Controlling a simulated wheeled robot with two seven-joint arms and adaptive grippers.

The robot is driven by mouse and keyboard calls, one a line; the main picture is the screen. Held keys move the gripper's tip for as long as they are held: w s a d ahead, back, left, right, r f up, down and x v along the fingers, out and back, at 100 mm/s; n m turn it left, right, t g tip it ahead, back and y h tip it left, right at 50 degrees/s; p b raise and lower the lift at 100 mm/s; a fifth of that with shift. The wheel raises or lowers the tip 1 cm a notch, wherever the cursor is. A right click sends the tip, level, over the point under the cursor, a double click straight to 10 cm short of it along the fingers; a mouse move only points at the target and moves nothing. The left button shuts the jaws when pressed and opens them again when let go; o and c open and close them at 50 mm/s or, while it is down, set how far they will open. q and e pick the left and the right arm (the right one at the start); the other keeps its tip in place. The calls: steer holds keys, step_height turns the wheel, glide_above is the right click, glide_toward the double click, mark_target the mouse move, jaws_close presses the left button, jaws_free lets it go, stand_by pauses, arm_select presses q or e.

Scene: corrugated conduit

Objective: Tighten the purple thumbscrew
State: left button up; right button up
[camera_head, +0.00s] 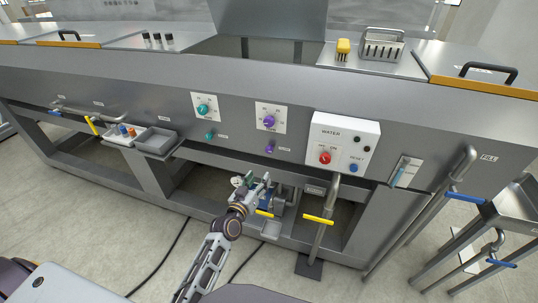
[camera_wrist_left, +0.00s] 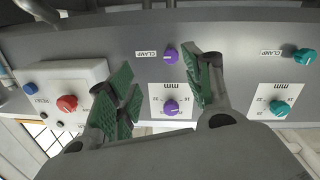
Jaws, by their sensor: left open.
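The purple thumbscrew (camera_head: 270,148) is a small knob on the front of the grey bench, below the larger purple dial (camera_head: 269,121). In the left wrist view, turned upside down, the thumbscrew (camera_wrist_left: 171,55) sits beside a CLAMP label, above the purple dial (camera_wrist_left: 171,107). My left gripper (camera_head: 253,183) is open and empty, lower than the thumbscrew in the head view and apart from it. In the left wrist view, the green-padded fingers (camera_wrist_left: 155,85) spread to either side of the thumbscrew and dial. My right gripper is not in view.
A teal thumbscrew (camera_head: 210,135) and teal dial (camera_head: 203,109) are to the left. A white WATER box (camera_head: 343,143) with red and blue knobs is to the right. A grey tray (camera_head: 155,140) hangs at left.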

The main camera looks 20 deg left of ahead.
arm_select(q)
steer(key=shift+w+a+r+t+y, duration=0.15)
steer(key=shift+a+r+t+y, duration=0.3)
steer(key=shift+a+r, duration=0.3)
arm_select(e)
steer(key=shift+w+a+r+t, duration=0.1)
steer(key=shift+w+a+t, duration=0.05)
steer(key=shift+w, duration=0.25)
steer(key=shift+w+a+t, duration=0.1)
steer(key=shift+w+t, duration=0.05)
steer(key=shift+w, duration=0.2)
arm_select(q)
steer(key=shift+d, duration=0.1)
steer(key=shift+w, duration=0.15)
glide_toward(268, 151)
steer(key=shift+w+d+f+p, duration=0.15)
steer(key=shift+w+p, duration=0.1)
steer(key=shift+w, duration=1.95)
steer(key=shift+w+d+r+p, duration=0.1)
steer(key=shift+w+d+p, duration=0.1)
steer(key=shift+w, duration=2)
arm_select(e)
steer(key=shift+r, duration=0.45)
